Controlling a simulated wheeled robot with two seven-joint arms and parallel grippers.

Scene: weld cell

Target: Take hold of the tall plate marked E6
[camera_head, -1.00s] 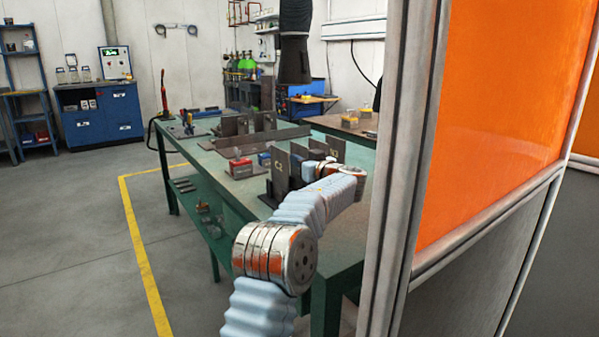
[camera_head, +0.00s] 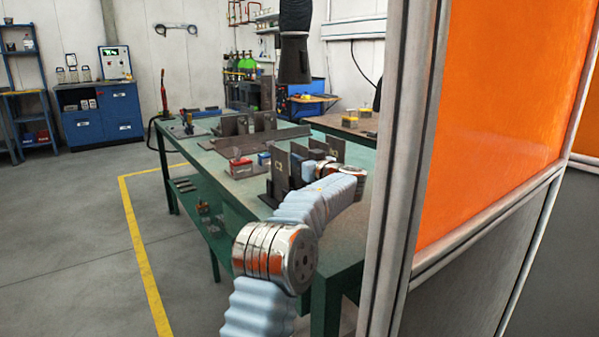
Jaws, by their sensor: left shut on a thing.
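Several dark upright plates stand on the green table. The front plate (camera_head: 280,165) carries a pale mark that I cannot read for certain. Another dark plate (camera_head: 298,156) stands just behind it, beside my left gripper. A further plate (camera_head: 335,149) stands beyond my wrist. I cannot read E6 on any of them. My left gripper (camera_head: 307,168) is among these plates at the end of my pale blue sleeved arm. It is shut on a plate, but its fingertips are small and partly hidden, so which plate is unclear. My right gripper is out of view.
A grey post (camera_head: 398,150) and orange screen (camera_head: 505,110) close off the right. The floor at left is clear.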

